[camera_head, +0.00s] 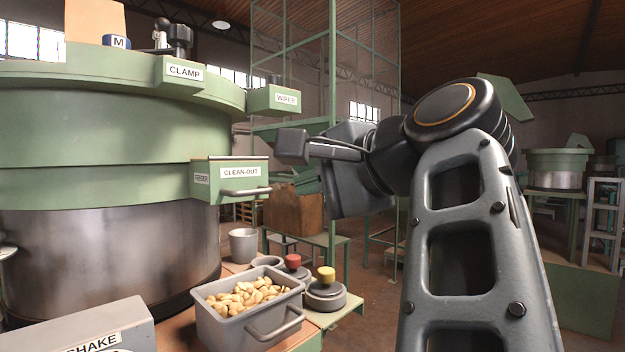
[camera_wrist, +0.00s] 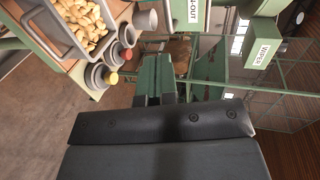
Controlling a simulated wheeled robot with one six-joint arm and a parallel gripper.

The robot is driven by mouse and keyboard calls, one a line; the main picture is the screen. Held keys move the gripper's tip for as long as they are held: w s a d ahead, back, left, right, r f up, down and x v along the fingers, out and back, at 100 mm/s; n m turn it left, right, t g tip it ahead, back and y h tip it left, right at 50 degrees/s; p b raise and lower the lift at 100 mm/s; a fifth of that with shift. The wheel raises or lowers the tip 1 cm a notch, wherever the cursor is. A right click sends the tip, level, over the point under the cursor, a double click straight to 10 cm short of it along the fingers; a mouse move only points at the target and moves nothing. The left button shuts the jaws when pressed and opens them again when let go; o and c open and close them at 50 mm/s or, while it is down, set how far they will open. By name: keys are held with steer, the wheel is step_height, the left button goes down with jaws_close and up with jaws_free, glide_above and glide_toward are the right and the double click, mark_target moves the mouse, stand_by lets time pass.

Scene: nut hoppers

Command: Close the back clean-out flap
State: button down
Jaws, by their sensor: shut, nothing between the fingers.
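The green clean-out box (camera_head: 231,172) sticks out from the side of the big round green machine. Its right-hand face carries a CLEAN-OUT label and a grey bar handle (camera_head: 244,191) along the lower edge. I cannot tell from this angle how far any flap there stands open. Part of the label panel (camera_wrist: 196,14) shows at the top of the wrist view. My gripper (camera_head: 290,146) is shut and empty, in the air to the right of the box and slightly higher, apart from the handle. In the wrist view, its fingers (camera_wrist: 154,72) point away from the camera.
A grey tray of nuts (camera_head: 222,329) stands below the box. Beside it are a grey cup (camera_head: 243,246), a red knob (camera_head: 293,261) and a yellow knob (camera_head: 326,274). The green WIPER box (camera_head: 274,100) juts out above. A green frame stands behind my gripper.

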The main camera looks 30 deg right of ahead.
steer(key=shift+v, duration=2.5)
steer(key=shift+f, duration=0.25)
